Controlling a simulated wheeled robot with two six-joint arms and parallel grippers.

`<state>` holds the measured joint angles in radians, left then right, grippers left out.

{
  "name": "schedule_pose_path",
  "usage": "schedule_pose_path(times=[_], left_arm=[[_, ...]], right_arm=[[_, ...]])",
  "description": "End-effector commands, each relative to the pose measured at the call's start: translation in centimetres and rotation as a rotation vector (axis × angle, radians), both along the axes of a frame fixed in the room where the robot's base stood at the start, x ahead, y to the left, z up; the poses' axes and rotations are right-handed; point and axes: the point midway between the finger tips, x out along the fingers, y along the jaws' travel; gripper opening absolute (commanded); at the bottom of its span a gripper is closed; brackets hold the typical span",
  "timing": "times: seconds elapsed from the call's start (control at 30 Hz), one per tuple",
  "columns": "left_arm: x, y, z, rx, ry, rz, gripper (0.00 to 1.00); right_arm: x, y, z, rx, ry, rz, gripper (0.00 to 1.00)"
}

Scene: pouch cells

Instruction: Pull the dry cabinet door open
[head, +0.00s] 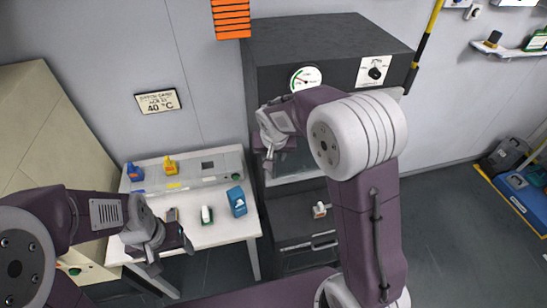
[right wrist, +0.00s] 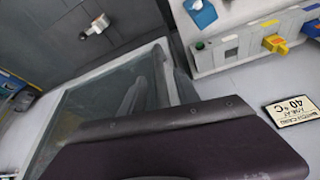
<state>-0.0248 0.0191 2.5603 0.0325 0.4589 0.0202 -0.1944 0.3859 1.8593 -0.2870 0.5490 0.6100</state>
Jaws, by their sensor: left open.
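The dry cabinet (head: 330,38) is a dark box with a round gauge and a knob on its upper front. Its glass door (head: 298,160) has a pale frame and is partly hidden by my right arm; it also shows in the right wrist view (right wrist: 85,100). I cannot tell whether the door is slightly ajar. My right gripper (head: 268,157) is at the door's left edge. Its fingertips are too unclear to show a grip, and the handle is not clearly visible. My left gripper (head: 168,246) is open and empty, low at the front of the white bench.
The white bench (head: 225,232) stands left of the cabinet, with a blue box (head: 236,201) and small blue and yellow items.

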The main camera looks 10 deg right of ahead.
Motion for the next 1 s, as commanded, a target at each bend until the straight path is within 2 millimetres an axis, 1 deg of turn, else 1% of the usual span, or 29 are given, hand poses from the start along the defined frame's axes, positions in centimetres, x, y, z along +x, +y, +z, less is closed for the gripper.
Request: schedule_pose_path(times=[0.03,0.13,0.2,0.3,0.4,0.6,0.67,0.7,0.73,0.77,1.0], left_arm=[[0.0,0.0,0.6,0.000,0.000,0.000,0.71],[0.0,0.0,1.1,0.000,0.000,0.000,0.71],[0.0,0.0,1.3,0.000,-0.001,0.000,0.71],[0.0,0.0,1.5,0.000,0.000,0.000,0.71],[0.0,0.0,1.5,0.000,-0.001,0.000,0.71],[0.0,0.0,1.5,0.000,-0.001,0.000,0.71],[0.0,0.0,1.4,0.000,-0.001,0.000,0.71],[0.0,0.0,1.5,0.000,-0.001,0.000,0.71],[0.0,0.0,1.5,0.000,-0.001,0.000,0.71],[0.0,0.0,1.5,0.000,-0.001,0.000,0.71],[0.0,0.0,1.5,0.000,-0.001,0.000,0.71]], right_arm=[[0.3,-0.1,-0.9,-0.001,0.007,0.000,0.38],[1.0,-0.3,-2.7,-0.001,0.006,-0.001,0.38],[1.5,-0.4,-3.7,0.000,0.004,0.000,0.38],[1.9,-0.4,-4.7,-0.001,0.003,0.001,0.38],[2.0,-0.4,-5.1,0.000,0.001,0.000,0.38],[2.1,-0.4,-5.2,0.001,0.000,0.000,0.38],[2.1,-0.4,-5.2,0.001,0.001,0.000,0.21],[2.1,-0.4,-5.1,0.001,0.001,0.000,0.10],[2.1,-0.4,-5.1,0.001,0.001,0.000,0.02],[2.1,-0.4,-5.1,0.001,0.001,0.000,0.00],[2.1,-0.4,-5.1,0.000,0.001,0.000,0.00]])
